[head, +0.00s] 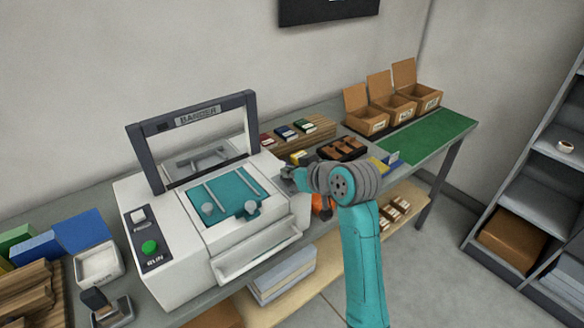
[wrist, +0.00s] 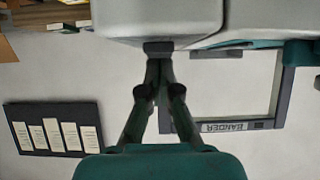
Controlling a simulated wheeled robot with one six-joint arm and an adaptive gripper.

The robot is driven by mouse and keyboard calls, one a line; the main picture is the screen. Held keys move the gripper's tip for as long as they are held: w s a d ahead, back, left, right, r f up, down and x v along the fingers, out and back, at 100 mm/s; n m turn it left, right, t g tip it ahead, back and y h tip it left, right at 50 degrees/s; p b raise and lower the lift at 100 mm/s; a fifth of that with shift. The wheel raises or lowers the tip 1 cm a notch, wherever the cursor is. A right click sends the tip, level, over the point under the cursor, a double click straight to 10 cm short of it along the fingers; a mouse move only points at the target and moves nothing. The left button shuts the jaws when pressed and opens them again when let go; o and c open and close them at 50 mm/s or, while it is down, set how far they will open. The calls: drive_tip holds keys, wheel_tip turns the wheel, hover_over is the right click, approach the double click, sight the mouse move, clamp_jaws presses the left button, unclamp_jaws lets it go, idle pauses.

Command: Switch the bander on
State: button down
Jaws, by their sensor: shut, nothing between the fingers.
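The bander (head: 285,232) is a white machine on the bench, with a dark upright frame (head: 134,150) labelled BANDER and a teal plate (head: 218,200) on top. Its dark control panel (head: 143,232) at the left front carries a white switch (head: 138,215) with a small label I cannot read clearly. Below it is a green button (head: 150,247) marked RUN. My gripper (head: 286,173) is shut and empty at the bander's right side, far from the panel. In the wrist view the closed fingertips (wrist: 158,50) are at the pale bander body; contact is unclear. The frame appears upside down there.
A white tray (head: 98,283) and a dark stamp-like item (head: 108,308) are left of the bander. Open cardboard boxes (head: 366,123) and a green mat (head: 440,132) are at the bench's right. A grey shelf unit (head: 518,180) stands right, with clear floor before it.

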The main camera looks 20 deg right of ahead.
drive_tip(key=shift+w+f, duration=0.15)
drive_tip(key=shift+f, duration=0.1)
idle(0.3)
drive_tip(key=shift+f, duration=0.1)
